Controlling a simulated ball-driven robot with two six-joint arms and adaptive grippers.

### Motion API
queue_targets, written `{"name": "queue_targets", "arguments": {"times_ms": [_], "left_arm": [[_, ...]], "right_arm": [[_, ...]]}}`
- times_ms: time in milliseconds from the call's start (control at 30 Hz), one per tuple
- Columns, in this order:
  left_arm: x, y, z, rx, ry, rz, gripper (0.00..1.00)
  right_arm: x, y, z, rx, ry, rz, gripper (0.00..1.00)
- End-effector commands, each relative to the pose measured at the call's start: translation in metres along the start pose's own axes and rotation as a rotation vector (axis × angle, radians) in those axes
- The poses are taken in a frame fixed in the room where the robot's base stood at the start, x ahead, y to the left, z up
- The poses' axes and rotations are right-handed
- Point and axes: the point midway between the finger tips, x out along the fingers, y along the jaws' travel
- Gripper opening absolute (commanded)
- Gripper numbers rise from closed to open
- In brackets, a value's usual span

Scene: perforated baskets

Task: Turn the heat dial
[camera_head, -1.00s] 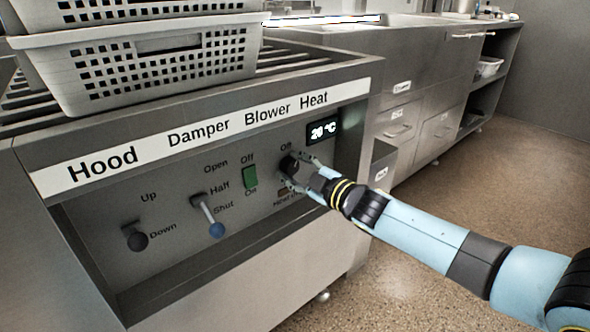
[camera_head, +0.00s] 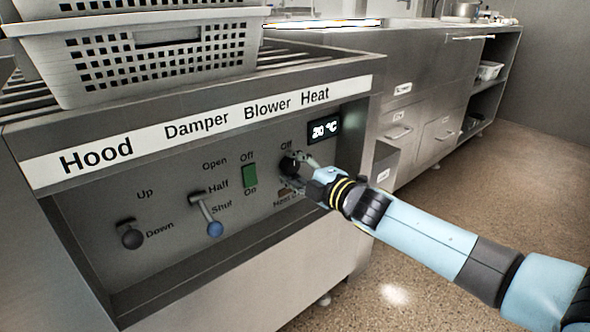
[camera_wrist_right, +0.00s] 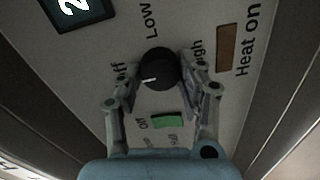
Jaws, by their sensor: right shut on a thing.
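The heat dial (camera_head: 289,164) is a round black knob on the grey control panel, under the word Heat. In the right wrist view the dial (camera_wrist_right: 160,68) has a white pointer mark directed toward the Off label. My right gripper (camera_head: 293,172) is at the dial. In the wrist view its two fingers (camera_wrist_right: 158,80) sit on either side of the dial, shut on it. The display (camera_head: 324,129) above right of the dial reads 20 °C. The Heat on indicator (camera_wrist_right: 228,48) looks dark brown. My left gripper is not in view.
A green blower switch (camera_head: 250,176), a damper lever with a blue end (camera_head: 214,229) and a black hood knob (camera_head: 132,238) are left of the dial. White perforated baskets (camera_head: 150,68) stand on top. Open floor lies right.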

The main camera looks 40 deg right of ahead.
Motion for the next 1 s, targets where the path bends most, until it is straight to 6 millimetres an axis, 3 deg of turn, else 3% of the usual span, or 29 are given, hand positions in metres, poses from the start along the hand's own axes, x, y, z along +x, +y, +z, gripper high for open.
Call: {"name": "queue_targets", "arguments": {"times_ms": [300, 333, 500, 833, 1000], "left_arm": [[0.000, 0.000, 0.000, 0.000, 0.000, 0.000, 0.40], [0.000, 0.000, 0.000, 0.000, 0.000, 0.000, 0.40], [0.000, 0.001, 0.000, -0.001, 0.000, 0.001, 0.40], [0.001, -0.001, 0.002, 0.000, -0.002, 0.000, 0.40], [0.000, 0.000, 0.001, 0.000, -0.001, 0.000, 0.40]], "right_arm": [[-0.001, -0.002, 0.000, -0.003, -0.001, -0.003, 0.07], [-0.001, -0.002, 0.000, -0.003, -0.001, -0.003, 0.41], [-0.001, -0.001, 0.000, -0.002, -0.001, -0.002, 0.62], [-0.004, -0.001, 0.001, 0.000, -0.001, -0.002, 0.62], [-0.025, -0.002, 0.001, 0.000, 0.000, -0.004, 0.62]]}}
